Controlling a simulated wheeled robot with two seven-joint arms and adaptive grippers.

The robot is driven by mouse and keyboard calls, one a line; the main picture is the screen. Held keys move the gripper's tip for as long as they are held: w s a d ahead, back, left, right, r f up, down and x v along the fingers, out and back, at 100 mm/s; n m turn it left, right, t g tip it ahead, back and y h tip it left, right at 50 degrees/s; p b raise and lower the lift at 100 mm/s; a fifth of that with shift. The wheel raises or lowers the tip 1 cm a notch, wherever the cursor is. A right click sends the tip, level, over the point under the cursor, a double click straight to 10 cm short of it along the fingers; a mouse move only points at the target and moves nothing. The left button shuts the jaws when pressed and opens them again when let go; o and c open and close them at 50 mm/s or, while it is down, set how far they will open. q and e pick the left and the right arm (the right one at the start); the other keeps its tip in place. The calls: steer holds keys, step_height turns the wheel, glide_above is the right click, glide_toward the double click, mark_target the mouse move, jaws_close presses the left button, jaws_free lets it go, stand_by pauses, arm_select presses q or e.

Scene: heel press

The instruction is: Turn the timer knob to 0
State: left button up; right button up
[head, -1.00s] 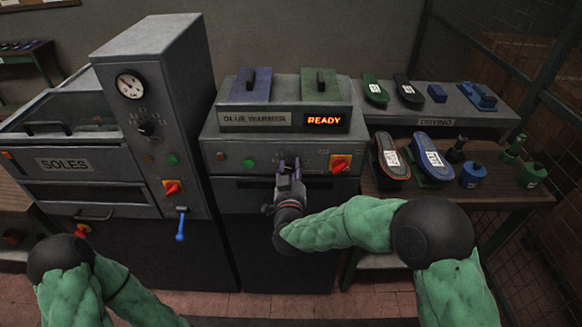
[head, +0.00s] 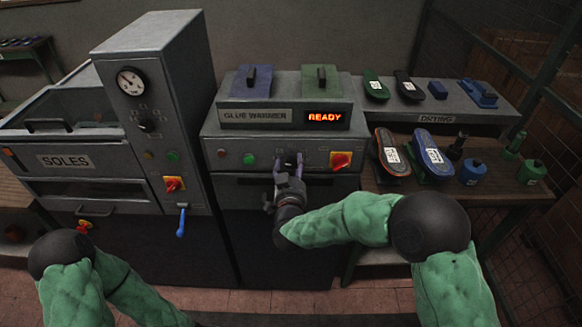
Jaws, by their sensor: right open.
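A small dark knob (head: 290,158) is on the front panel of the glue warmer (head: 212,133), partly hidden by my right gripper. My right gripper (head: 288,164) is open at this panel, one finger on each side of the knob. I cannot tell whether the fingers touch it. Another dark knob (head: 147,125), with marks around it, is on the tall grey column at the left, below a round gauge (head: 131,82). The labels are too small to tell which knob is the timer.
On the warmer panel, a red-and-yellow switch (head: 341,160) is right of my gripper and a green button (head: 249,160) is left. A blue lever (head: 182,222) hangs from the column.

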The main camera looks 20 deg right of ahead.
steer(key=v, duration=1.2)
stand_by(0.4)
step_height(320, 180, down, 25)
steer(key=s+a+n+g+y, duration=0.25)
steer(key=g+y, duration=0.35)
steer(key=g, duration=0.3)
steer(key=s+a+f+g+y, duration=0.1)
steer(key=s+f+g+y, duration=0.2)
steer(key=s+f+g, duration=0.5)
steer(key=s+f, duration=0.6)
steer(key=s, duration=0.3)
steer(key=shift+s+a, duration=0.3)
steer(key=shift+s, duration=0.1)
